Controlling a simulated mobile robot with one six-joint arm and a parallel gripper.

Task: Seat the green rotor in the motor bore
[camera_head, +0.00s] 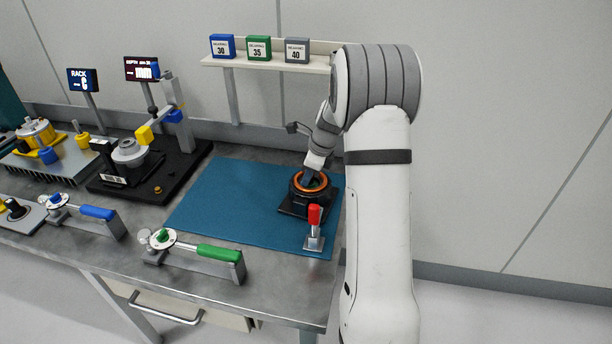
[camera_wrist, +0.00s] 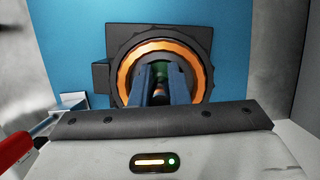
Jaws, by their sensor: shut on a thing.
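The motor housing (camera_head: 296,205) is black with an orange ring around its bore and stands on the blue mat. In the wrist view the orange ring (camera_wrist: 124,73) surrounds the bore. My gripper (camera_wrist: 160,98) points into the bore, its two blue-grey fingers close together. The green rotor (camera_wrist: 160,70) shows only as a patch of green between and behind the fingers, inside the ring. A little green also shows in the bore in the head view. How deep the rotor sits is hidden by the fingers.
A red-handled clamp (camera_head: 314,216) stands just in front of the housing. The blue mat (camera_head: 225,200) is clear to the left. Green-handled (camera_head: 219,253) and blue-handled (camera_head: 97,212) tools rest on stands. A gauge stand (camera_head: 130,152) is further left. A shelf (camera_head: 262,64) holds three boxes.

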